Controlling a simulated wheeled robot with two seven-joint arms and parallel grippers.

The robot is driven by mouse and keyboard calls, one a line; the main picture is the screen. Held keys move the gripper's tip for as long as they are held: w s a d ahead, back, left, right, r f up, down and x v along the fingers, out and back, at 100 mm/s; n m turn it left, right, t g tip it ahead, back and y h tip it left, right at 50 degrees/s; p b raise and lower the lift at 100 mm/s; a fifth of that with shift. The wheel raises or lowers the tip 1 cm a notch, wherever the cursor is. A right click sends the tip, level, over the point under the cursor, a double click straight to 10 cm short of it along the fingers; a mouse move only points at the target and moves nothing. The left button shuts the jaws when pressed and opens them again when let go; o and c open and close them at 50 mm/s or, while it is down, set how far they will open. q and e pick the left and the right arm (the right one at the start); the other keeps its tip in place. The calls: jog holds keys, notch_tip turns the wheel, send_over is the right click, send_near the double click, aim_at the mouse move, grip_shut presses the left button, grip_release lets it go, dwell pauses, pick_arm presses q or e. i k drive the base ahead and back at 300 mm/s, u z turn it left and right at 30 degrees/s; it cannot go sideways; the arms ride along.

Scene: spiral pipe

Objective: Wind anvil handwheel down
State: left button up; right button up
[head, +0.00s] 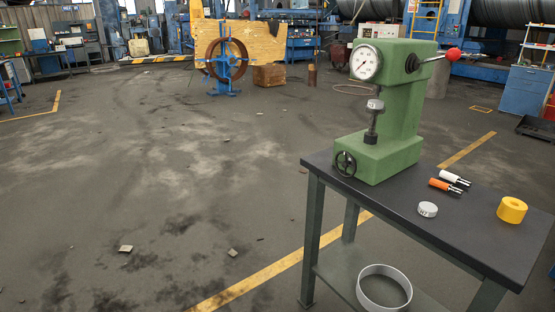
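A green hardness tester (404,105) stands upright on the back left part of a dark workbench (470,235). Its round white dial (366,63) faces me at the top left. A small dark handwheel (345,164) with spokes sits on the front left of its base. Above the base, the dark anvil screw (371,132) stands upright with a pale round piece (375,105) above it; I cannot tell whether they touch. A lever with a red knob (453,54) points to the right. Neither of my grippers is in view.
An orange-handled tool (441,185), a white-handled tool (450,177), a small grey disc (427,209) and a yellow ring (511,210) lie on the bench. A pale metal ring (384,288) rests on the lower shelf. The floor left of the bench is mostly clear, with small debris.

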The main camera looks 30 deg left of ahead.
aim_at(346, 164)
jog(key=u, duration=0.95)
jog(key=i, duration=0.5)
jog(key=z, duration=0.05)
